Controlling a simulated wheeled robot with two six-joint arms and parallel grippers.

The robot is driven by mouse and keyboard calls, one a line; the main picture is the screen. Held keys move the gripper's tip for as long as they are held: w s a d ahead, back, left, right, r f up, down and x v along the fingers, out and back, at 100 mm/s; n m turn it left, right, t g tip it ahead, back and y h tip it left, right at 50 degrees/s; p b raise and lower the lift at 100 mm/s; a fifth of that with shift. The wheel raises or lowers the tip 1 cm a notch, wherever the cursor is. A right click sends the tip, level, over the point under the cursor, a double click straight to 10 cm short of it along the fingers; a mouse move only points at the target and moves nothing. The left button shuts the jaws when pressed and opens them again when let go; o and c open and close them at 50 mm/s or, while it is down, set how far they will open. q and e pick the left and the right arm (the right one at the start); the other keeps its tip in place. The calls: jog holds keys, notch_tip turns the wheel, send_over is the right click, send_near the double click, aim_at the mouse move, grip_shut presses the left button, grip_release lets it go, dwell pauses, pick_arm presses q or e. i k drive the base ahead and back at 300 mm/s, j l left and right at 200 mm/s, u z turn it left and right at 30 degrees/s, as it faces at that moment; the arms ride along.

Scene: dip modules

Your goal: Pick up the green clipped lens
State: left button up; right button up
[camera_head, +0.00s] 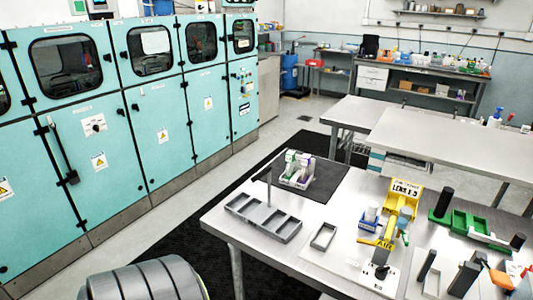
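A small white holder (297,182) stands on a dark mat at the far left part of the work table. Upright pale pieces stand in it, one with a green clip (290,156) and one with a purple clip (305,160). The green one looks like the green clipped lens, but it is too small to make out the lens itself. Neither of my grippers shows in the head view, and nothing is touching the holder.
A grey compartment tray (236,209) with an upright post and a small grey tray (313,245) lie in front. A yellow lens station (404,187) and a green rack (441,215) stand to the right. The steel table (222,224) has bare room at its left front.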

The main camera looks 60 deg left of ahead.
aim_at(291, 155)
jog(key=u, duration=1.6)
jog(key=i+j+u, duration=0.3)
jog(key=j+u, duration=0.15)
jog(key=i+j+u, duration=0.7)
jog(key=i+u, duration=0.25)
jog(key=i+j+u, duration=0.1)
jog(key=i+u, duration=0.25)
jog(key=u, duration=0.15)
jog(key=i+l+z, duration=0.1)
jog(key=i+z, duration=0.8)
jog(key=i+j+z, duration=0.25)
jog(key=z, duration=0.2)
jog(key=i+l+z, duration=0.15)
jog(key=i+z, duration=0.15)
jog(key=z, duration=0.15)
jog(key=i+z, duration=0.3)
jog(key=z, duration=0.15)
jog(key=i+z, duration=0.3)
jog(key=z, duration=0.2)
jog(key=i+j+z, duration=0.2)
jog(key=z, duration=0.25)
jog(key=i+j, duration=0.05)
jog(key=i, duration=0.05)
